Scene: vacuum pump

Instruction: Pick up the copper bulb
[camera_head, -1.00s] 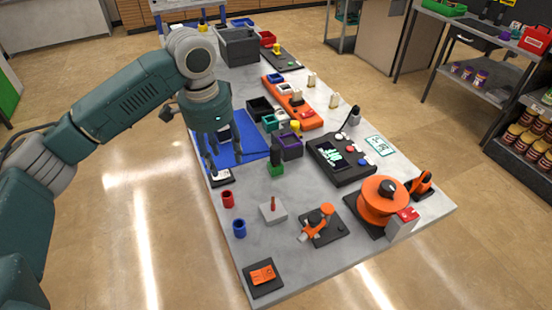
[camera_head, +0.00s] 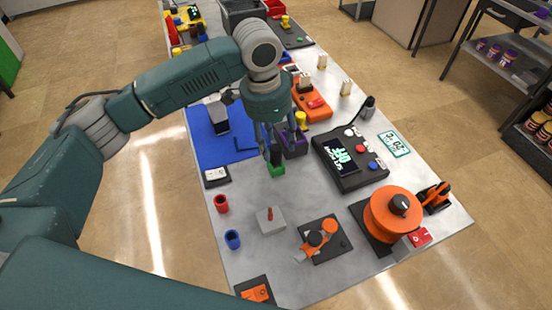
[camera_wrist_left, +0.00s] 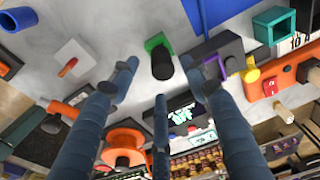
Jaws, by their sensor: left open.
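A small reddish, copper-coloured upright piece (camera_head: 270,213) stands on a light grey block (camera_head: 272,222), and may be the copper bulb. It also shows in the left wrist view (camera_wrist_left: 67,67), at the upper left, apart from my fingers. My left gripper (camera_head: 271,152) is open and points down over a green block (camera_head: 277,170). In the left wrist view its fingers (camera_wrist_left: 160,78) spread around the black upright cylinder (camera_wrist_left: 162,64) on that green block. No contact can be made out. My right gripper is not seen.
Red (camera_head: 222,204) and blue (camera_head: 232,239) cups stand near the left edge. A black plate with an orange fitting (camera_head: 326,240), an orange round machine (camera_head: 392,214) and a black control box (camera_head: 348,160) stand to the right. A purple bin (camera_head: 296,146) is close beside my gripper.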

